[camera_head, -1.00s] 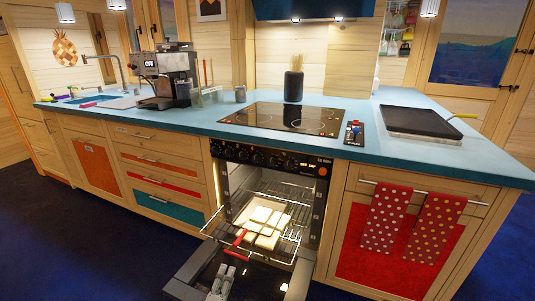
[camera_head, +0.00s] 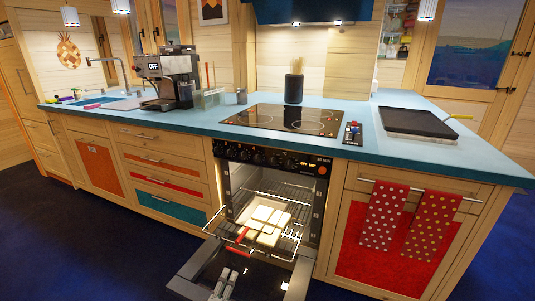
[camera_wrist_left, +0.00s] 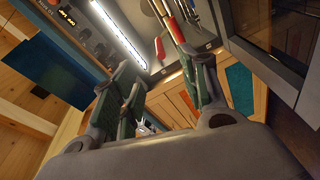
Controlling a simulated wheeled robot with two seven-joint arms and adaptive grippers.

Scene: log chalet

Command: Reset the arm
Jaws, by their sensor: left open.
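My left gripper (camera_head: 223,284) is low in the head view, in front of the dark lowered oven door (camera_head: 240,270). It is open, and I see nothing between its fingers. In the left wrist view its two green-lined fingers (camera_wrist_left: 165,80) stand apart, with cabinet fronts and the oven area behind them. The oven (camera_head: 268,195) is open and lit inside. Pale rectangular pieces (camera_head: 266,222) lie on its pulled-out rack (camera_head: 288,236). A red grip (camera_head: 242,235) shows at the rack's front. My right gripper does not show.
The blue counter (camera_head: 200,115) carries a coffee machine (camera_head: 172,78), a black cooktop (camera_head: 285,118) and a black griddle (camera_head: 417,122). Dotted red towels (camera_head: 386,210) hang on the cabinet right of the oven. Dark blue floor (camera_head: 100,235) is free at the left.

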